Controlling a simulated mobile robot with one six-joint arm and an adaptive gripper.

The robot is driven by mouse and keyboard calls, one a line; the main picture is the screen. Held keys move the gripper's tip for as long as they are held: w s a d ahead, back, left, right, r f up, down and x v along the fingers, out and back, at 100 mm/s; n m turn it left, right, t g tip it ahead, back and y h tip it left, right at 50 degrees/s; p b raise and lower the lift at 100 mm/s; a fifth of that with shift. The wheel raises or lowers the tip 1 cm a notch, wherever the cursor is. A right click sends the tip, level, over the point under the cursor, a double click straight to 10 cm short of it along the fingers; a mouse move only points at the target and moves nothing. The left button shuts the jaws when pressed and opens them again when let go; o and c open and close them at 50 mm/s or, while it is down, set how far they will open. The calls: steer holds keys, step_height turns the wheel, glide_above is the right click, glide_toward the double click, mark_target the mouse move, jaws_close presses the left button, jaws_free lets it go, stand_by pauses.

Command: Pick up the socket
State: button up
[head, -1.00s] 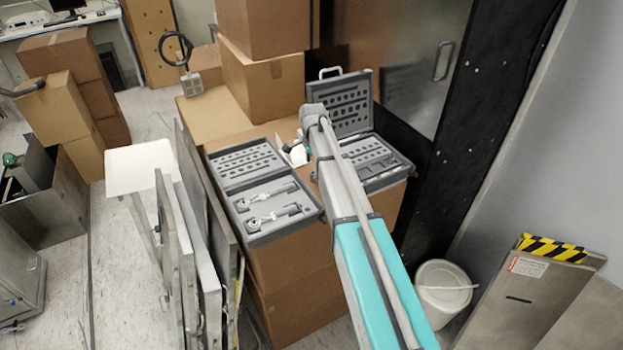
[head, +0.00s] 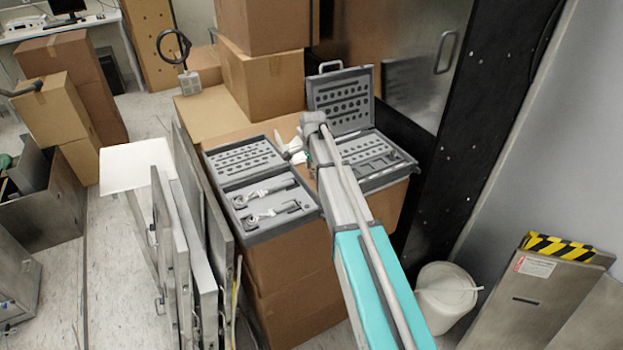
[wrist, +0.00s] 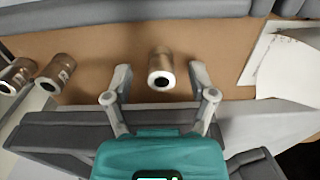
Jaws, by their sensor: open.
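Two more metal sockets, one nearer (wrist: 55,74) and one at the picture edge (wrist: 15,77), are to the left. In the head view my arm hides most of the gripper and the sockets cannot be made out.
An open grey tool case (head: 249,226) with ratchet-like tools lies on the cardboard boxes (head: 285,260). A second open case (head: 376,180) stands at the right, behind my arm. A white sheet (wrist: 283,65) lies right of the socket. Stacked boxes (head: 262,85) rise behind.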

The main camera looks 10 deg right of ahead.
steer(key=shift+f, duration=0.2)
stand_by(0.5)
jaws_close()
